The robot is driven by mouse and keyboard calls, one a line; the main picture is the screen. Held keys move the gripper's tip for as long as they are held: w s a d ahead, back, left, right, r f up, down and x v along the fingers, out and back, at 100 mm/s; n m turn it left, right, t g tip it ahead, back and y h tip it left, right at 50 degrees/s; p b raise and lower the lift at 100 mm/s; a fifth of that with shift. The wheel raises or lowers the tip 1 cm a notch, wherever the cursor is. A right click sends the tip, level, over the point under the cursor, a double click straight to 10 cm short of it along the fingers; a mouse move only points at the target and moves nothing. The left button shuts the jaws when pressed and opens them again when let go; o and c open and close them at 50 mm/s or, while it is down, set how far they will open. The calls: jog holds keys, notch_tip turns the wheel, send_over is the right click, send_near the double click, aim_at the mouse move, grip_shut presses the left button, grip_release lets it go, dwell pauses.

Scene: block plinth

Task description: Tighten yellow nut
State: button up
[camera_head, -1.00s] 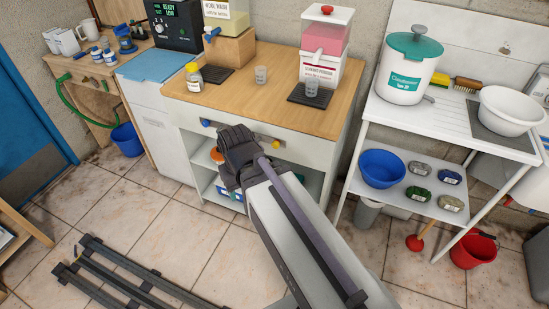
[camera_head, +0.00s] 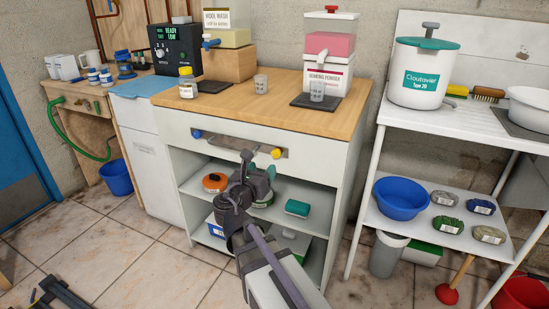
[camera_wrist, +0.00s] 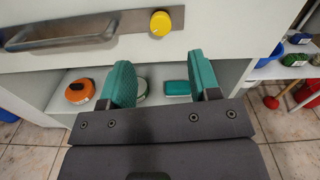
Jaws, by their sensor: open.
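The yellow nut (camera_head: 276,153) is a round yellow knob at the right end of the metal handle plate (camera_head: 238,145) on the cabinet's drawer front. In the wrist view the yellow nut (camera_wrist: 160,23) shows at the top centre, ahead of my fingers. My gripper (camera_head: 257,172) is in front of the open shelves, below and left of the nut in the head view. Its two teal finger pads (camera_wrist: 162,80) are spread apart, with nothing between them and no contact with the nut.
A blue knob (camera_head: 196,134) sits at the handle plate's left end. Below the drawer, open shelves hold an orange round item (camera_head: 215,182) and a teal box (camera_head: 297,208). A white rack with a blue bowl (camera_head: 401,198) stands to the right. Tiled floor lies open in front.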

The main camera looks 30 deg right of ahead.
aim_at(275, 154)
jog(key=x, duration=0.9)
jog(key=shift+w+d, duration=0.1)
jog(key=shift+d, duration=0.1)
jog(key=shift+c, duration=0.3)
jog(key=c, duration=0.9)
